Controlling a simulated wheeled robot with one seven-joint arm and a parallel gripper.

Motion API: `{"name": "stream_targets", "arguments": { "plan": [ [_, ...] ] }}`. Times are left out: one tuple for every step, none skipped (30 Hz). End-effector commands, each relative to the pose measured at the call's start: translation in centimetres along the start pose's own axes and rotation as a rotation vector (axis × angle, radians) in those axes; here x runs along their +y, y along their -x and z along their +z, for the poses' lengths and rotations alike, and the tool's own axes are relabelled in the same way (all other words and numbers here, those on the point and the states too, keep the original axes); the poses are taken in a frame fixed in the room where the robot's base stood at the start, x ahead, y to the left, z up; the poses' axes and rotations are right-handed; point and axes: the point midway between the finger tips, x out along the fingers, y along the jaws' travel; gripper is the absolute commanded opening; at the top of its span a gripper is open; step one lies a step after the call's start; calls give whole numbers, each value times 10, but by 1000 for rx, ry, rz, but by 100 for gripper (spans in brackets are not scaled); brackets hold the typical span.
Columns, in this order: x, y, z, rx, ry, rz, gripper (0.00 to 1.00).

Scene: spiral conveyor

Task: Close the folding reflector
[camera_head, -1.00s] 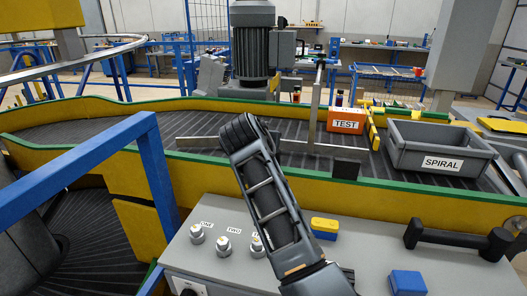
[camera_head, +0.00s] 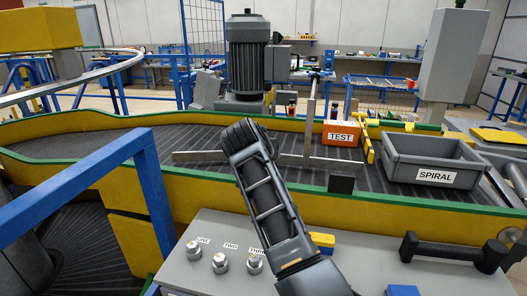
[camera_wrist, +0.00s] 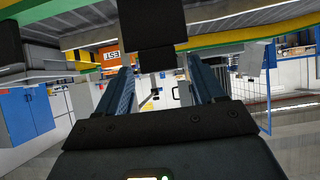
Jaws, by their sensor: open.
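A small dark square plate (camera_head: 341,184) stands at the conveyor's near edge in the head view, and I take it as part of the folding reflector. In the wrist view, a dark plate (camera_wrist: 156,61) shows between my fingers, with a larger dark block (camera_wrist: 150,18) above it. I cannot tell how far the reflector is folded. My gripper (camera_wrist: 158,72) is open, with its two blue-grey fingers apart on either side of the plate. No contact is visible. In the head view the fingers are not clearly visible; my arm rises in front of the conveyor.
An orange TEST box (camera_head: 341,138) and a grey SPIRAL crate (camera_head: 395,172) sit on the conveyor. A control panel (camera_head: 215,282) with knobs stands in front, carrying a yellow block (camera_head: 322,241) and a black dumbbell-shaped handle (camera_head: 450,251). A blue rail (camera_head: 75,183) stands left.

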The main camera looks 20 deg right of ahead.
Motion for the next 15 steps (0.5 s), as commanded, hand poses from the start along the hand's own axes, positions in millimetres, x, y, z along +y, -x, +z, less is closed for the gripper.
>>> {"name": "stream_targets", "arguments": {
  "plan": [
    [0,2,0,1,0,-1,68],
    [0,4,1,0,0,-1,68],
    [-1,8,1,0,0,-1,68],
    [-1,11,1,1,-1,-1,68],
    [-1,16,1,2,-1,-2,68],
    [-1,22,1,2,-1,-2,68],
    [-1,27,1,2,0,-3,68],
    [-1,32,1,2,0,-3,68],
    [-1,39,1,3,0,-2,68],
    [-1,44,1,3,0,-2,68],
    [-1,48,1,3,-1,-2,68],
    [-1,55,1,3,-1,-2,68],
    [-1,59,0,3,-1,-2,68],
    [-1,63,0,4,-1,-2,68],
    [-1,67,0,3,0,-1,68]
  ]
}}
